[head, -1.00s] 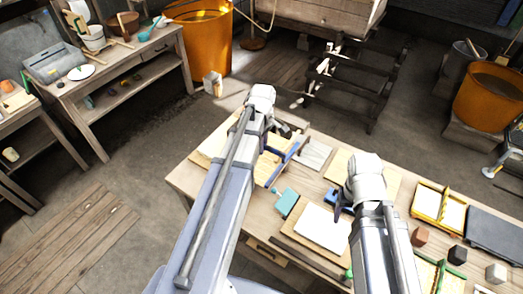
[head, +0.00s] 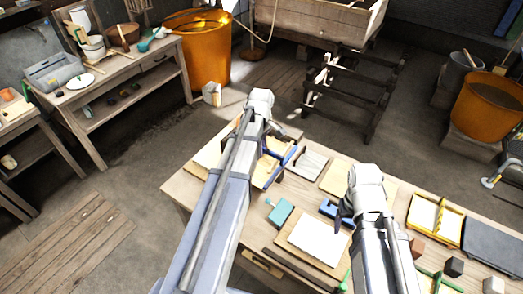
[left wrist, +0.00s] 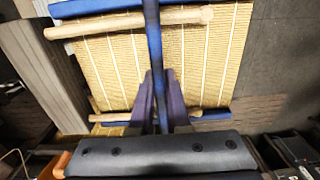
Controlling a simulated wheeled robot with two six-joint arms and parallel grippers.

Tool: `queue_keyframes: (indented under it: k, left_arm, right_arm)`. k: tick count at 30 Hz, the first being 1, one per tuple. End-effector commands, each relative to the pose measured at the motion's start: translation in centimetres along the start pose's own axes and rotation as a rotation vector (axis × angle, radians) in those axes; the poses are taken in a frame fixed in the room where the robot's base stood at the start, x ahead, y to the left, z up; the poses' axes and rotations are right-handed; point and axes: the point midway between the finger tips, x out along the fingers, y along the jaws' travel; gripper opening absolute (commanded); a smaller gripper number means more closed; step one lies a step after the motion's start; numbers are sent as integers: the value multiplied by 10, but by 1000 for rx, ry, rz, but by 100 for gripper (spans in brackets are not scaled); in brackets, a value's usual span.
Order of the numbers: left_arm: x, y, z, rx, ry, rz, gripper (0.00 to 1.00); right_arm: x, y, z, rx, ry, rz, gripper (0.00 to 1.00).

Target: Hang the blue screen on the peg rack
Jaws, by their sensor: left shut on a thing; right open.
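My left gripper (left wrist: 160,112) is shut on a dark blue bar (left wrist: 153,45), which runs upright between its fingers in the left wrist view. Behind the bar is a slatted straw-coloured screen (left wrist: 215,60) with blue edges and pale wooden rods across it; I cannot tell if the bar belongs to it. In the head view, blue-edged parts (head: 284,166) show by the left gripper, partly hidden by my arm, over the table's back-left part. My right gripper (head: 344,214) is open above the table, near a small blue object (head: 331,208). I cannot make out the peg rack.
The wooden table (head: 178,190) holds a white sheet on a board (head: 318,240), a teal block (head: 281,212), a yellow tray (head: 435,217), a dark slab (head: 494,243) and several small blocks. An orange bin (head: 208,55) stands beyond. The floor to the left is mostly clear.

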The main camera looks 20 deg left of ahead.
Motion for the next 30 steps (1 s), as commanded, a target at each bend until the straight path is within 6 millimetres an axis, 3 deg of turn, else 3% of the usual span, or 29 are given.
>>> queue_keyframes:
  k: [30]
  left_arm:
    - [14,0,0,0,0,0,0]
  right_arm:
    - [14,-1,-1,0,0,0,68]
